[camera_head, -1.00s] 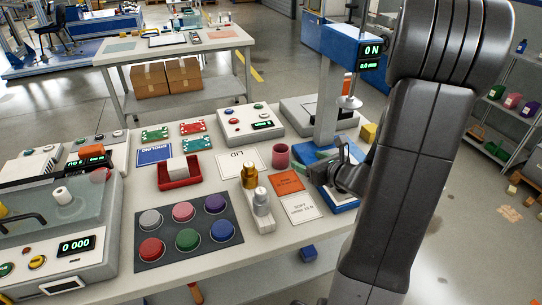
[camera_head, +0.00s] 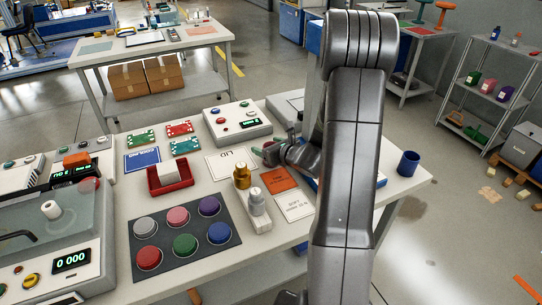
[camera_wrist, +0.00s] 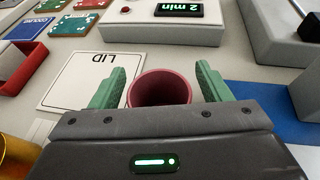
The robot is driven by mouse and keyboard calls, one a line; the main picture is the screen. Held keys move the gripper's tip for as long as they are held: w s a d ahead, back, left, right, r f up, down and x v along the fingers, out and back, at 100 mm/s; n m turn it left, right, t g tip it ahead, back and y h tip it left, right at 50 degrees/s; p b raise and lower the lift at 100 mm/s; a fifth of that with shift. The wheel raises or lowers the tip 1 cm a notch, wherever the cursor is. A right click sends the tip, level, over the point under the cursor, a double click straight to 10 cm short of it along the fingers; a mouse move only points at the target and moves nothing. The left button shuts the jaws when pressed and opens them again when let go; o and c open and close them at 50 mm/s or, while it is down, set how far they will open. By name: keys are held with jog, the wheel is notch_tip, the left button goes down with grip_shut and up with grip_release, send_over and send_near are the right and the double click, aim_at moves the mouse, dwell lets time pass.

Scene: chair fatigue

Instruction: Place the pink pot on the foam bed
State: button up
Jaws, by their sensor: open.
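In the wrist view the pink pot (camera_wrist: 161,92) is an open-topped round cup standing between the green fingers of my gripper (camera_wrist: 160,72). The fingers are open, with a gap on each side of it. In the head view my gripper (camera_head: 265,151) is low over the table, beside the LID card, and the pot is hidden there. A dark grey mat (camera_head: 194,275) with several coloured round pieces lies nearer the front. A red tray (camera_head: 154,186) with a white block in it stands behind the mat. I cannot tell which one is the foam bed.
A gold and a silver weight (camera_head: 256,203) stand near my gripper. The LID card (camera_head: 219,164), an orange card (camera_head: 278,180) and a white card (camera_head: 294,205) lie flat. A timer box (camera_head: 236,120) stands behind. A blue cup (camera_head: 408,163) is at the right.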

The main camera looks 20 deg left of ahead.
jog(key=c, duration=1.1)
jog(key=shift+r, duration=0.1)
